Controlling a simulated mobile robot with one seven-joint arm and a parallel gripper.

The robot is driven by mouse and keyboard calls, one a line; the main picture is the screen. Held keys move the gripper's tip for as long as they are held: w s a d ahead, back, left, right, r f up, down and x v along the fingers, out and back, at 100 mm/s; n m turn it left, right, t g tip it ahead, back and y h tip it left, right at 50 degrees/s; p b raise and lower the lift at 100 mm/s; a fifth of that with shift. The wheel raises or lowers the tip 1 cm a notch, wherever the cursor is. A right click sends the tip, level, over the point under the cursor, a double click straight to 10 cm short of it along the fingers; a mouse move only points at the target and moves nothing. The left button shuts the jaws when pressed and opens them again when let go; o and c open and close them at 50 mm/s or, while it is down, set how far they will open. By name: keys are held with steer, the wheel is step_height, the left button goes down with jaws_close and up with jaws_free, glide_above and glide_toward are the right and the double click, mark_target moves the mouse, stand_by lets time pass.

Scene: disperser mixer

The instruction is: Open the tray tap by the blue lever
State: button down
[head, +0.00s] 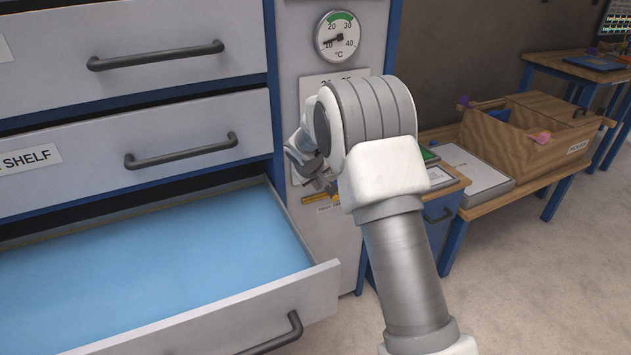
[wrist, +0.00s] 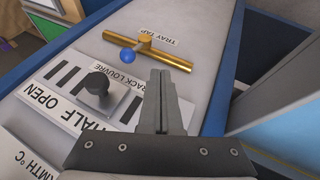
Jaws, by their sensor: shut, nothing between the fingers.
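The tray tap is a brass pipe (wrist: 172,58) on the grey panel, with a "TRAY TAP" label (wrist: 157,31) beside it in the wrist view. A short lever crosses the pipe near its middle and ends in a blue ball (wrist: 127,55). The ball lies on the near side of the pipe, towards the louvre label. My gripper (wrist: 164,77) is shut and empty. Its fingertips show to the right of the blue ball and below the pipe; I see a gap to the ball in the picture. In the head view my arm hides most of the tap and the blue ball.
A black knob (wrist: 98,84) by the "RACK LOUVRE" label stands left of my fingers. In the head view an open drawer with a blue bottom (head: 150,265) juts out left of the panel. A round thermometer (head: 337,37) is above, and a wooden box (head: 530,140) stands right.

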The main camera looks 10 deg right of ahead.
steer(key=w+d, duration=0.1)
steer(key=d+f, duration=0.1)
steer(key=w+d, duration=0.1)
steer(key=shift+w+d+f+b, duration=0.3)
steer(key=shift+d+f, duration=0.1)
steer(key=shift+w+d+r+p, duration=0.2)
steer(key=shift+d+p, duration=0.1)
steer(key=shift+d, duration=0.2)
